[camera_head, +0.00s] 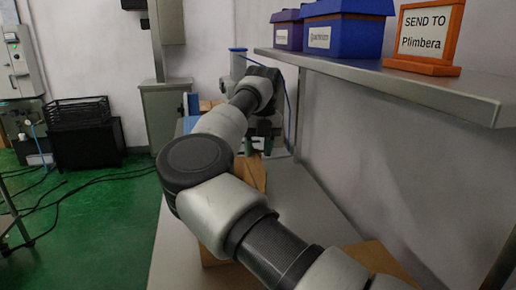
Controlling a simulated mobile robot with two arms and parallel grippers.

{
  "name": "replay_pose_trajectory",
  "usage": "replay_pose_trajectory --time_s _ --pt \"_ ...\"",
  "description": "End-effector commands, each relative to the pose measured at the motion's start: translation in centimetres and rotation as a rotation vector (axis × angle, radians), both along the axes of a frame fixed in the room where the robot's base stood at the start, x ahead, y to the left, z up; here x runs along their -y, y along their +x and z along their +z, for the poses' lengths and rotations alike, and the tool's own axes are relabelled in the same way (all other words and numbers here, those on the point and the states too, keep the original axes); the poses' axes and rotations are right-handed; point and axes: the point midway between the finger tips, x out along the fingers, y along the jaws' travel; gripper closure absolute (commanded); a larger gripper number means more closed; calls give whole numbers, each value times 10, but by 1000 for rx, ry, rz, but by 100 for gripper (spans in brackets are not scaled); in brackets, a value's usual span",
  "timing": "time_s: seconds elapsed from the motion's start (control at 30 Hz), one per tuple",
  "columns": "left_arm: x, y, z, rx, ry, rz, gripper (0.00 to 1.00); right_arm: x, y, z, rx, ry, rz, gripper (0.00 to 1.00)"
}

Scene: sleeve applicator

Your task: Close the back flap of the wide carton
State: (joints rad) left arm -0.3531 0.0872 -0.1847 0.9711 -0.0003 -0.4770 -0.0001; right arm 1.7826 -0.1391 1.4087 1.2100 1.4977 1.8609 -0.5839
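Brown cardboard shows in several pieces around my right arm: an upright piece (254,175) behind the forearm, a piece at the lower left of the arm (212,257), and one at the lower right (375,257). My arm hides most of it, so I cannot tell which piece is the back flap of the wide carton or how it stands. My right gripper (264,132) is at the far end of the arm, dark and small, beyond the upright cardboard. My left gripper is out of view.
A grey table (305,195) runs along the wall. A shelf (400,82) above its right side holds a blue bin (345,35), a purple bin (287,36) and an orange-framed sign (427,35). A blue and grey device (238,62) stands at the back. Green floor lies left.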

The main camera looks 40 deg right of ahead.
Motion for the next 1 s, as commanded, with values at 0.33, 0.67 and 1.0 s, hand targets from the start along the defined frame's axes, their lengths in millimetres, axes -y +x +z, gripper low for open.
replay_pose_trajectory --time_s 0.33,0.67,1.0 --pt "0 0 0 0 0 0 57 0 0 0 0 0 0 100" --pt "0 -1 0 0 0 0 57 0 0 1 -1 -4 0 100" --pt "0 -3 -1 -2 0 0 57 -1 1 1 -9 -20 0 100"
